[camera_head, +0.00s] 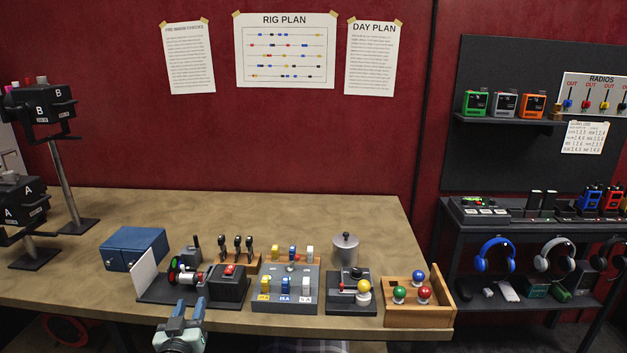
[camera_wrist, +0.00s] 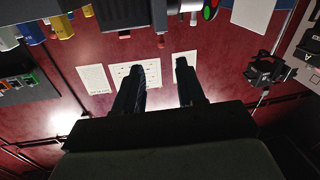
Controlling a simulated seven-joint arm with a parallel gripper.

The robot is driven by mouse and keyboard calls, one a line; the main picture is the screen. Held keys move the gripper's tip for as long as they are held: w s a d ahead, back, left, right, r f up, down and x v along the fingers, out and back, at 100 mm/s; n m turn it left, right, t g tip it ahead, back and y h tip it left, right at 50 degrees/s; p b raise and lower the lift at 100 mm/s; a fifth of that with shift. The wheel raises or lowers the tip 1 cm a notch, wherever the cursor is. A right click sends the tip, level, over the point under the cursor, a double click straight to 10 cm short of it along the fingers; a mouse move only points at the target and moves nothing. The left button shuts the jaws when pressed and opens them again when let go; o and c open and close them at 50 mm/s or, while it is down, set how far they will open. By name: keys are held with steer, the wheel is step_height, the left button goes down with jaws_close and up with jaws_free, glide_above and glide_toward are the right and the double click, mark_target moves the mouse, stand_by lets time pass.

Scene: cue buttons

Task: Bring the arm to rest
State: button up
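My gripper (camera_head: 188,306) is at the front edge of the table, in front of the black console (camera_head: 194,290) with the red button and green dial. Its two fingers stand apart with nothing between them. In the wrist view, my gripper (camera_wrist: 158,66) also shows two separated dark fingers, with the wall and posters behind. The wrist view appears upside down, with the console parts along its top edge. Part of my wrist body is cut off at the bottom of the head view.
A blue box (camera_head: 133,249), a grey switch panel (camera_head: 286,293), a black joystick box (camera_head: 351,296) and a wooden tray (camera_head: 440,309) with coloured knobs stand on the table (camera_head: 372,213). Black lamps marked A and B stand at left.

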steer(key=s+d+f+n+g+h, duration=0.1)
steer(key=s+d+f+n+g, duration=0.3)
steer(key=f, duration=0.7)
steer(key=s+d+f+n+g+h, duration=0.1)
steer(key=s+d+f+g+h, duration=0.15)
steer(key=d+f+g, duration=0.6)
steer(key=s+d+f+n+g+h, duration=0.1)
steer(key=s+d+f+n+g, duration=0.2)
steer(key=f, duration=1.1)
steer(key=s+d+f+m+g, duration=0.3)
steer(key=s+d+f, duration=0.3)
steer(key=d, duration=0.5)
steer(key=s+d+f+m+g+y, duration=0.1)
steer(key=s+d+f+m+g, duration=0.2)
steer(key=s+d+f, duration=0.3)
steer(key=s+d+f+m+g, duration=0.3)
steer(key=s+d+f+m, duration=0.2)
steer(key=d, duration=1)
step_height(320, 180, down, 5)
steer(key=shift+s+d+r+y, duration=0.2)
steer(key=shift+s+d+y, duration=0.2)
steer(key=shift+s, duration=0.7)
